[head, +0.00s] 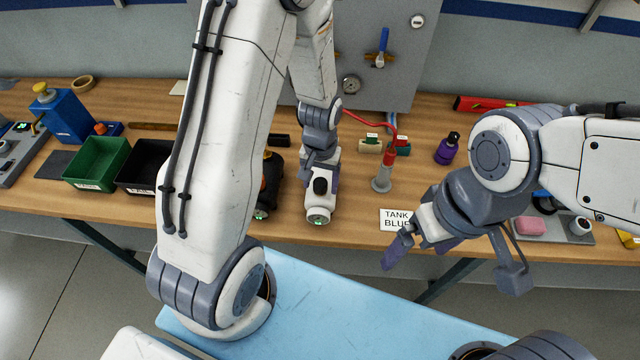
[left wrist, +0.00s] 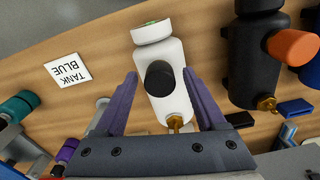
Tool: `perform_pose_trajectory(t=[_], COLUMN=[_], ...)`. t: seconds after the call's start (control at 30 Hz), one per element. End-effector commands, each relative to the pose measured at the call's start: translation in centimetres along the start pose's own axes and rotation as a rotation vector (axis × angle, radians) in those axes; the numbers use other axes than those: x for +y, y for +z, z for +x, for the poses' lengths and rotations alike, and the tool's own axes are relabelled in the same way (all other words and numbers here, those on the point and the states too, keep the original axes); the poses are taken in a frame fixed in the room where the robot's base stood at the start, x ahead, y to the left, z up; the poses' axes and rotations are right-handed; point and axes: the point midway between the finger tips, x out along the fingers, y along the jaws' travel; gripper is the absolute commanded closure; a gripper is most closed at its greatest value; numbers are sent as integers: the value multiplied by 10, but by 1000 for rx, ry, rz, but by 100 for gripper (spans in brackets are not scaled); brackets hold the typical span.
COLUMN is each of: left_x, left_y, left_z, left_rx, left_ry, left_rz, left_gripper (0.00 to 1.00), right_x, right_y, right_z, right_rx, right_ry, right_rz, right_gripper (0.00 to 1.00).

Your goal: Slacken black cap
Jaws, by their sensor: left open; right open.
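A white tank (head: 318,214) stands on the wooden bench, below my left forearm in the head view. A round black cap (head: 320,186) juts from its side. In the left wrist view the white tank (left wrist: 168,55) lies between the two purple fingers of my left gripper (left wrist: 160,88), with the black cap (left wrist: 159,78) facing the camera. The fingers are open, one on each side of the tank; I cannot tell whether they touch it. A brass fitting (left wrist: 175,122) shows near the wrist. My right gripper (head: 418,256) is open and empty beyond the bench's front edge.
A black tank with an orange knob (left wrist: 292,47) stands beside the white one. A "TANK BLUE" card (head: 396,219), a grey stand with a red hose (head: 381,181) and a purple bottle (head: 447,148) are to the right. Green (head: 98,164) and black bins stand left.

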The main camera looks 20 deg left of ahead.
Motion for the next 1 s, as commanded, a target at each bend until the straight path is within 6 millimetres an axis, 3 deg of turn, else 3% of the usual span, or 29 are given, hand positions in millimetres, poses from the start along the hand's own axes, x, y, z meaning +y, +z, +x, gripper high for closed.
perform_pose_trajectory(t=[0.13, 0.17, 0.33, 0.57, 0.8, 1.0], left_x=[0, 0, 0, 0, 0, 0], left_y=[0, 0, 0, 0, 0, 0], left_z=[0, 0, 0, 0, 0, 0], left_rx=[0, 0, 0, 0, -1, 0], left_ry=[0, 0, 0, 0, 0, 0], left_rz=[-1, -1, -2, -16, -283, -358], left_gripper=[28, 35, 100, 100, 100, 100], right_x=[0, 0, 0, 0, 0, 0], right_y=[0, 0, 0, 0, 0, 0], right_z=[0, 0, 0, 0, -3, -3], right_rx=[0, 0, 0, 0, 0, 0], right_ry=[0, 0, 0, 0, 0, 0], right_rz=[0, 0, 0, 0, 0, 0], right_gripper=[1, 1, 1, 1, 1, 1])
